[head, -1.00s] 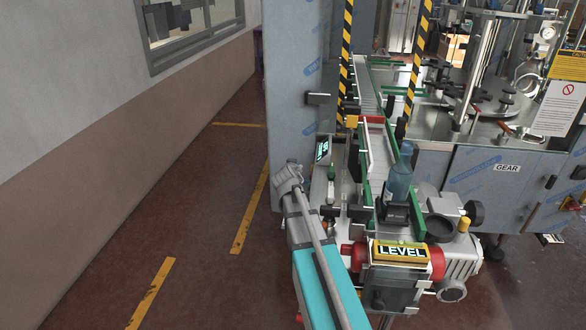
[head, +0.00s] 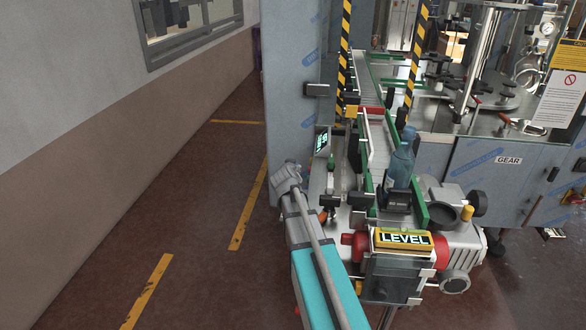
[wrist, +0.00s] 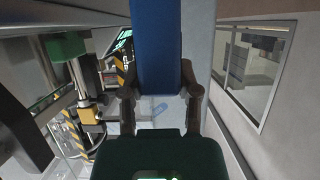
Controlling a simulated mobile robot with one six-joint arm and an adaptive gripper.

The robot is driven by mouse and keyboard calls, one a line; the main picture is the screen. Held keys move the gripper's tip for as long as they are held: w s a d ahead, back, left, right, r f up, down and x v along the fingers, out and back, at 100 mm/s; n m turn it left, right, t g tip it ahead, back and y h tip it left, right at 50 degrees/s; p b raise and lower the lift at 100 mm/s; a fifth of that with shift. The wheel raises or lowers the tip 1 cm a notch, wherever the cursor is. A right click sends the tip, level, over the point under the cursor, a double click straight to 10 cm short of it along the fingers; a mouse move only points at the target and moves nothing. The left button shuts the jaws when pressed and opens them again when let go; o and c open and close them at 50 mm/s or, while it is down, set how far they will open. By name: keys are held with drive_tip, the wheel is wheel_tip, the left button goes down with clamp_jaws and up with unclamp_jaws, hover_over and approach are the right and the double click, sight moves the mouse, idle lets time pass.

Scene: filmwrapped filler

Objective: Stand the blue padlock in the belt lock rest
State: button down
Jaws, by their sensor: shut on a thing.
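In the wrist view, my gripper (wrist: 159,88) is shut on the blue padlock (wrist: 157,40), a finger on each side of its blue body. Only a plain blue face shows; I cannot make out its shackle. In the head view, the gripper and padlock cannot be picked out beyond my arm. A black block-like holder (head: 397,201) sits at the near end of the conveyor, in front of a blue bottle; I cannot tell for sure whether it is the belt lock rest.
The conveyor (head: 380,145) has green side rails and runs back into the machine. The blue bottle (head: 401,165) stands on it. A yellow LEVEL sign (head: 404,238) and a motor stand at its near end. Open floor (head: 200,220) lies to the left.

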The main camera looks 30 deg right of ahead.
drive_tip(key=shift+f+b, duration=2.45)
drive_tip(key=shift+f, duration=0.15)
drive_tip(key=shift+f, duration=0.2)
drive_tip(key=shift+s+f+b, duration=0.15)
drive_tip(key=shift+s+b, duration=0.05)
drive_tip(key=shift+b, duration=0.2)
drive_tip(key=shift+c, duration=1.3)
unclamp_jaws()
drive_tip(key=shift+s+a, duration=0.1)
drive_tip(key=r+p, duration=0.3)
drive_tip(key=shift+w, duration=0.25)
wheel_tip(320, 180, up, 7)
drive_tip(key=p, duration=0.7)
drive_tip(key=shift+r, duration=0.1)
